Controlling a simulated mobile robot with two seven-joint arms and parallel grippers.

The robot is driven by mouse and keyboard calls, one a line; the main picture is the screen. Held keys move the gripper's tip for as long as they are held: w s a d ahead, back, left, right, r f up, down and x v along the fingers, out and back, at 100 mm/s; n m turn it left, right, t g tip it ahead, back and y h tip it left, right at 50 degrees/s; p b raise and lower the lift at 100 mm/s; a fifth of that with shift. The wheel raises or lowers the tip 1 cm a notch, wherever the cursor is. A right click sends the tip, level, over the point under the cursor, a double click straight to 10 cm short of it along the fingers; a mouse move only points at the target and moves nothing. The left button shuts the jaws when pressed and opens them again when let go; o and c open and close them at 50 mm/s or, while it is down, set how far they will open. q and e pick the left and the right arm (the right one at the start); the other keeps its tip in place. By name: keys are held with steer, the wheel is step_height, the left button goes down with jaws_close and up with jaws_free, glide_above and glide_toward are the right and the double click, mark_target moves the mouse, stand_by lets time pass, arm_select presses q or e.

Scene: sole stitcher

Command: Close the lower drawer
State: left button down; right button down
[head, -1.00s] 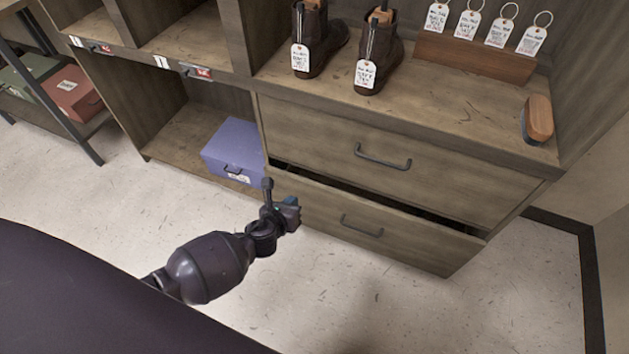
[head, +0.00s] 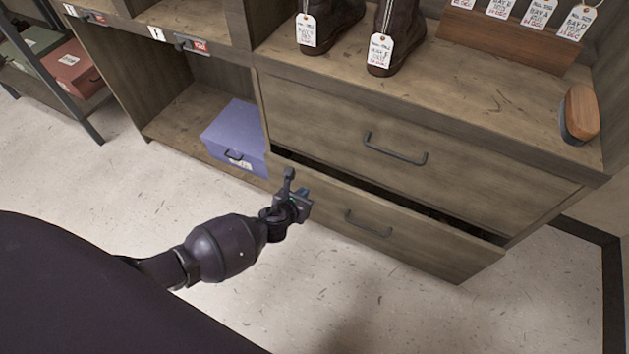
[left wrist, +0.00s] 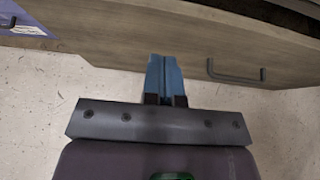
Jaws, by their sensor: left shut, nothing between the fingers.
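The lower drawer (head: 425,243) is slightly open, with a dark gap along its top edge below the shut upper drawer (head: 330,120). Its dark bar handle (head: 368,224) is at the middle of its front; the handle also shows in the left wrist view (left wrist: 236,75), to the right of the fingers. My left gripper (head: 303,203) is in front of the left part of the lower drawer's front. Its blue fingers (left wrist: 165,78) are shut and empty, pointing at the wooden front; I cannot tell whether they touch it. My right gripper is not in view.
A purple box (head: 236,138) sits in the open compartment left of the drawers. Brown boots (head: 396,38), a tag holder (head: 505,38) and a brush (head: 580,114) stand on the counter. The floor (head: 400,310) before the drawers is clear.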

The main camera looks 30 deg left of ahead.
mark_target(316, 175)
arm_select(q)
steer(key=w, duration=0.2)
steer(key=w+f+b, duration=0.1)
steer(key=w, duration=0.1)
steer(key=shift+w+f, duration=0.1)
steer(key=shift+w, duration=0.8)
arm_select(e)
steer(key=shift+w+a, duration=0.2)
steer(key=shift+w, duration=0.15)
arm_select(q)
steer(key=shift+w, duration=1.35)
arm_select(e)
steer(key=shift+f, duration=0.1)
arm_select(q)
steer(key=shift+s, duration=0.2)
